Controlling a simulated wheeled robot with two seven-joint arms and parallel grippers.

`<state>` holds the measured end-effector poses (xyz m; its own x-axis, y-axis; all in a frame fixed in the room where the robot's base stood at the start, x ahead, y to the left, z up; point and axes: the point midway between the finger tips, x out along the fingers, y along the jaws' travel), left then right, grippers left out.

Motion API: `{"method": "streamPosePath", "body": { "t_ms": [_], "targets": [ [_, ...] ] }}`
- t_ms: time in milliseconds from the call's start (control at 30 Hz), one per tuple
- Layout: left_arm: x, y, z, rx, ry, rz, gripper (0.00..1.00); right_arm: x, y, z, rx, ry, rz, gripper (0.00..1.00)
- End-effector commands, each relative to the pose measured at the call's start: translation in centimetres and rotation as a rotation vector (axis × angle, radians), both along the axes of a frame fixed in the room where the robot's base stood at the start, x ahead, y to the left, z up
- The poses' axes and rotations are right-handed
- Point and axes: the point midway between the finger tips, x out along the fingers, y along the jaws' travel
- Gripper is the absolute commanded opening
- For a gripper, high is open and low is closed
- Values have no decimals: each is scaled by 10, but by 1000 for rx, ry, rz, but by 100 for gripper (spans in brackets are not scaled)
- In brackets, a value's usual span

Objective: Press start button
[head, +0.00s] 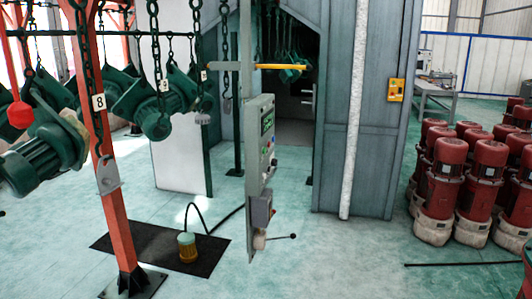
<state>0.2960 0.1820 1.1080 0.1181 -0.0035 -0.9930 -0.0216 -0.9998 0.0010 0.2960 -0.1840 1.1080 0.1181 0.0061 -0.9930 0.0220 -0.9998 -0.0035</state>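A narrow grey control panel (256,150) stands upright near the middle of the head view, seen at a steep angle. A small green-lit display (267,122) is on its upper part. Below the display are several small buttons and knobs (270,152); one looks red. They are too small to tell which is the start button. A smaller grey box (260,211) sits lower on the same post, with a thin black-tipped lever (292,236) beside it. Neither of my grippers is in view.
Green hoist parts (160,100) hang on chains at left, beside an orange post (112,190). A yellow-orange lamp-like object (187,246) stands on a dark mat (145,248). Red motors (445,175) fill the right. Floor before the grey booth (365,150) is mostly clear.

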Motion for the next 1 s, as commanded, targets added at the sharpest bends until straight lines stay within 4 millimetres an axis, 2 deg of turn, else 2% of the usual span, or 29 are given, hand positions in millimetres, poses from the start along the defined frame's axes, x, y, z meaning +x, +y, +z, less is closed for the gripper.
{"method": "streamPosePath", "body": {
  "t_ms": [33,67,100,1000],
  "targets": [
    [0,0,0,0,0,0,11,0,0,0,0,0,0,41],
    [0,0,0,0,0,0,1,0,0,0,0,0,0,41],
    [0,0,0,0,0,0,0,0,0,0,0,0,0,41],
    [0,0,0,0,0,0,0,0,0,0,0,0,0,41]
  ]
}}
